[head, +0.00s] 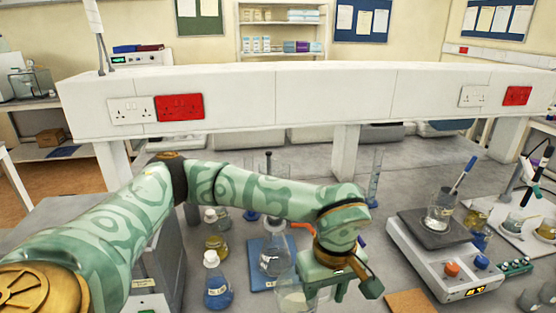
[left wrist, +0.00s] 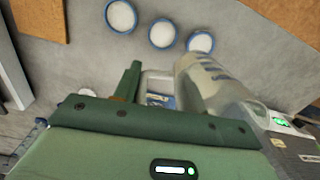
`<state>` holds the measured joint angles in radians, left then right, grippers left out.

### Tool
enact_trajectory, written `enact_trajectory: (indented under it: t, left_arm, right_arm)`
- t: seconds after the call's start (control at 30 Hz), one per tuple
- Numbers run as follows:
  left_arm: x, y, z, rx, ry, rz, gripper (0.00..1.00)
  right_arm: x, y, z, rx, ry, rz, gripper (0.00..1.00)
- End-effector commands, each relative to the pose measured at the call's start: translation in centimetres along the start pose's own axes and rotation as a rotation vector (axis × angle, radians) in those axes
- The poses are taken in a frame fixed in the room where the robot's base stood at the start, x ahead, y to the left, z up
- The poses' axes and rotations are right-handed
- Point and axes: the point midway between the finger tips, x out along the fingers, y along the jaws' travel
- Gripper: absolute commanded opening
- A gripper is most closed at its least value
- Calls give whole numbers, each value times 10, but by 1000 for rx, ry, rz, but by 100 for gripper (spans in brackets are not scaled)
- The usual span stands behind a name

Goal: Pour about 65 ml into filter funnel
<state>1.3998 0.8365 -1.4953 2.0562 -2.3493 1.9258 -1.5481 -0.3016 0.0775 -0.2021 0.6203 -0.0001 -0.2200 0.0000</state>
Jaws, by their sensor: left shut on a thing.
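My left gripper (head: 327,290) reaches in low at the front centre, its jaws pointing down. It is shut on a clear glass beaker (head: 290,296), which is cut off by the bottom edge. In the left wrist view the glass beaker (left wrist: 208,82), with blue markings, shows at the right-hand finger. How much liquid it holds I cannot tell. A clear conical flask (head: 272,254) stands on a blue mat (head: 257,274), just behind and left of the beaker. My arm crosses in front of the space above the flask, and I cannot make out the filter funnel there. My right gripper is out of view.
Capped bottles with yellow liquid (head: 216,244) and blue liquid (head: 217,291) stand left of the mat. A hotplate or balance (head: 444,260) with a small beaker is at the right. A measuring cylinder (head: 375,180) stands behind my wrist. White round dishes (left wrist: 162,33) show in the wrist view.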

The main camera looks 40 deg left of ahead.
Motion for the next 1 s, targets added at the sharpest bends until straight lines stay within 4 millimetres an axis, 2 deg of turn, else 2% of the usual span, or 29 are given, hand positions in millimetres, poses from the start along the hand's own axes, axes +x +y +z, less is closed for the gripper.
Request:
enact_trajectory:
  t: [0.03,0.3,0.7,1.0]
  left_arm:
    - [-15,3,-1,-125,-3,1,9]
    - [-45,20,-8,-865,-25,-1,9]
    - [-79,39,-20,-1933,-55,-2,9]
    - [-97,46,-30,-2720,-76,-1,9]
  right_arm:
    - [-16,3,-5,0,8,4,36]
    - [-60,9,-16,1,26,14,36]
    - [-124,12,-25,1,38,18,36]
    - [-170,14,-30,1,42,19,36]
